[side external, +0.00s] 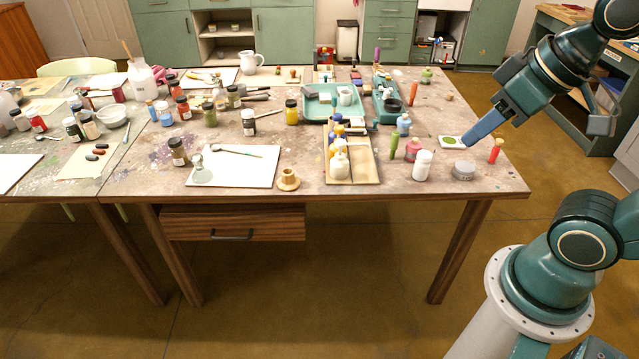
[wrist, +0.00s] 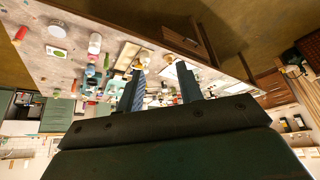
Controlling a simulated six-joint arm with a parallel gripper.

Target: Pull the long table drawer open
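The long wooden drawer (side external: 270,223) sits under the front edge of the paint-stained table (side external: 400,185), left of its middle, and its front looks closed. A dark bar handle (side external: 231,237) is on the drawer front. The drawer (wrist: 187,42) also shows in the wrist view, beyond the fingers. My gripper (side external: 478,134) is above the table's right end, far from the handle. In the wrist view my gripper (wrist: 161,88) has its two blue fingers apart with nothing between them.
Jars, bottles, a wooden tray (side external: 369,178) and a white sheet (side external: 262,175) crowd the tabletop. A table leg (side external: 459,250) stands at right. Floor before the drawer is clear.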

